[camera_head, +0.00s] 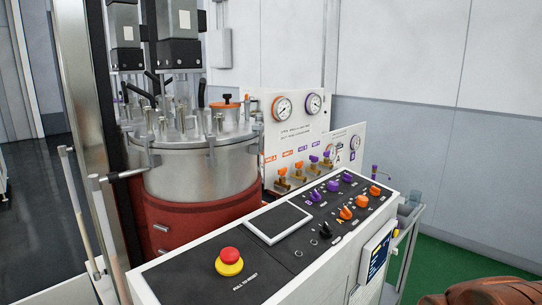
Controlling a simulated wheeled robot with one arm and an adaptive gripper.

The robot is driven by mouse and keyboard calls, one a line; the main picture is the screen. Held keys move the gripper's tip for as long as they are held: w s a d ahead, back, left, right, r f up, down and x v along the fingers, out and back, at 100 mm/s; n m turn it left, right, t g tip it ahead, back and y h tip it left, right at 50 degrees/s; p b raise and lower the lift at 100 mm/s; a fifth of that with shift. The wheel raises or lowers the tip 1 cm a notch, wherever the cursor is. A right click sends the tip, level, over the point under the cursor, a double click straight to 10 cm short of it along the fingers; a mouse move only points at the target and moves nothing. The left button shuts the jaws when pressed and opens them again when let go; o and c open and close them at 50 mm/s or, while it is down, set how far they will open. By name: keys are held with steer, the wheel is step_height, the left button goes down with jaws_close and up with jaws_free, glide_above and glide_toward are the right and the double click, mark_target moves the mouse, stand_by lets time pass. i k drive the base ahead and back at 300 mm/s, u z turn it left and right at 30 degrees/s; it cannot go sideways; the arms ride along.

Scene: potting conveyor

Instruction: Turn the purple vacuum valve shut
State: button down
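Two small purple-handled valves stand in a row on the white panel behind the console: a left one (314,163) and a right one (327,158). Two orange-handled valves (290,175) stand left of them in the same row. Small labels above them are too small to read surely, so I cannot tell which is the vacuum valve or how far its handle is turned. Another small purple-topped fitting (375,169) stands beyond the console's far end. My gripper is not in view.
The sloped console (300,262) fills the foreground, with a red emergency button (230,259), purple knobs (333,186) and orange knobs (361,201). A steel vessel (200,172) stands to the left. Two round gauges (283,108) sit on the panel. Green floor (450,262) is open at right.

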mark_target(314, 159)
steer(key=z, duration=1.5)
steer(key=i, duration=1.7)
steer(key=u, duration=3.5)
